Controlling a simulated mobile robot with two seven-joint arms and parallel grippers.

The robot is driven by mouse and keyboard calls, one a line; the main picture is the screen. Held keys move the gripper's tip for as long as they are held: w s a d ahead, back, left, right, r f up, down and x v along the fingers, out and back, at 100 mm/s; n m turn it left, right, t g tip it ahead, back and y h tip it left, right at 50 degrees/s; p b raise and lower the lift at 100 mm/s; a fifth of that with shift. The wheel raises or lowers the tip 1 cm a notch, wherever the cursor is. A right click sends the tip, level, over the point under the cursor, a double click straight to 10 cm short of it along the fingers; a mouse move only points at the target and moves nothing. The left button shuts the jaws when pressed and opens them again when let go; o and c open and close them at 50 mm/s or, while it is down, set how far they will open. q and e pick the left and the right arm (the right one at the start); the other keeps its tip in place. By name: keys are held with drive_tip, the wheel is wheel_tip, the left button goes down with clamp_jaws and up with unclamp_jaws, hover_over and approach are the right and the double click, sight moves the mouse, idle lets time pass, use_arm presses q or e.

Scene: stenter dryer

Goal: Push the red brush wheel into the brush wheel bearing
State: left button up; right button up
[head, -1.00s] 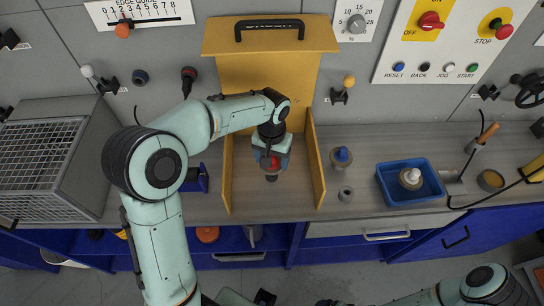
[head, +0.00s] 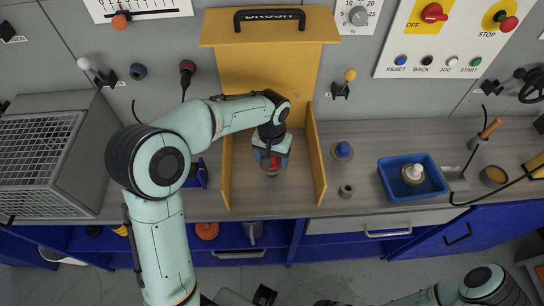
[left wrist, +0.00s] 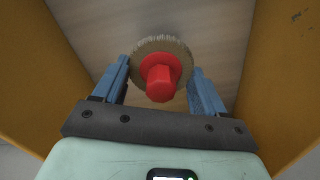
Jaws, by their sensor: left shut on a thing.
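The red brush wheel (head: 273,162) has a red hub and a ring of pale bristles. It is inside the yellow brush housing (head: 318,165), between the two side walls. My left gripper (head: 271,158) is shut on it from above. In the left wrist view the red hub of the brush wheel (left wrist: 160,78) sits between the blue fingers of the left gripper (left wrist: 160,88), with the bristles just beyond. The brush wheel bearing cannot be made out; the wheel and gripper cover that spot. My right arm shows at the lower right, but its gripper is not visible.
A blue tray (head: 438,192) holds a white-hubbed wheel (head: 413,173). A wire-mesh box (head: 38,162) stands at left. The housing walls closely flank my left gripper.

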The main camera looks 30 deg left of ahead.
use_arm(q)
drive_tip(key=o, duration=1.1)
drive_tip(key=shift+f, duration=0.1)
wheel_tip(320, 180, up, 8)
drive_tip(key=shift+f+p, duration=0.2)
drive_tip(key=shift+p, duration=0.2)
